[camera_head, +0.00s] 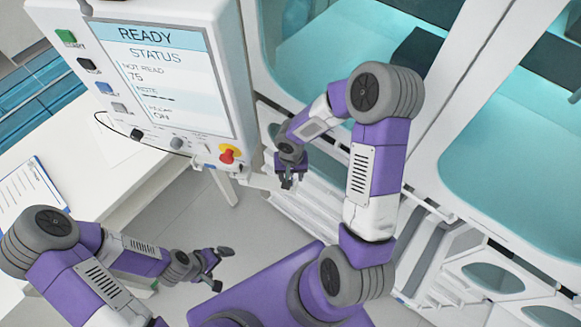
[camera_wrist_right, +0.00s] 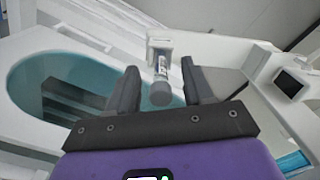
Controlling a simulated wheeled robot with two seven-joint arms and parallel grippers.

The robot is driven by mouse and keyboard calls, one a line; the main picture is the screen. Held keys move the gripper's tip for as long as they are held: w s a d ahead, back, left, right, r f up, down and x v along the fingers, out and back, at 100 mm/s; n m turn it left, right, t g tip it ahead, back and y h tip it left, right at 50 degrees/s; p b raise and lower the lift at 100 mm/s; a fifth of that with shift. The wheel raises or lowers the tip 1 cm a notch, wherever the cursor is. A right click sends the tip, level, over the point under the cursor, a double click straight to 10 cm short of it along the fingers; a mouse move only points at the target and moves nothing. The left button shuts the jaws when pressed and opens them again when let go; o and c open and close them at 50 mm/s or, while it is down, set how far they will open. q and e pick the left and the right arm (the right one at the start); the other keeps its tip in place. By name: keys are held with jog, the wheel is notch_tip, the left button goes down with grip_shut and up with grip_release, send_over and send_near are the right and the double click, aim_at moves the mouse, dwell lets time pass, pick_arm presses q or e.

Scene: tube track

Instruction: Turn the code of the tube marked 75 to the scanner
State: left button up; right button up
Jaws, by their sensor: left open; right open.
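In the right wrist view a tube (camera_wrist_right: 161,74) with a pale label and a grey rounded end sits at a white holder (camera_wrist_right: 160,43). Dark marks show on its label, but I cannot read a number or code. My right gripper (camera_wrist_right: 160,84) is open, with one finger on each side of the tube in the picture; no contact is visible. The right gripper also shows in the head view (camera_head: 288,183), below the display panel. My left gripper (camera_head: 215,271) is open and empty at the lower left. I cannot tell which thing is the scanner.
A panel screen (camera_head: 165,75) reads READY, STATUS, NOT READ 75. A red knob (camera_head: 228,154) sits below it. White machine housing with teal windows (camera_head: 510,150) stands at the right. A small dark-faced box (camera_wrist_right: 291,84) is right of the tube. A white table (camera_head: 90,160) is at left.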

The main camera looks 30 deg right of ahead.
jog(key=shift+f, duration=0.9)
jog(key=shift+c, duration=0.4)
grip_shut()
jog(key=c, duration=0.6)
grip_release()
jog(key=shift+c, duration=1.1)
jog(key=shift+r, duration=0.1)
jog(key=shift+r, duration=0.2)
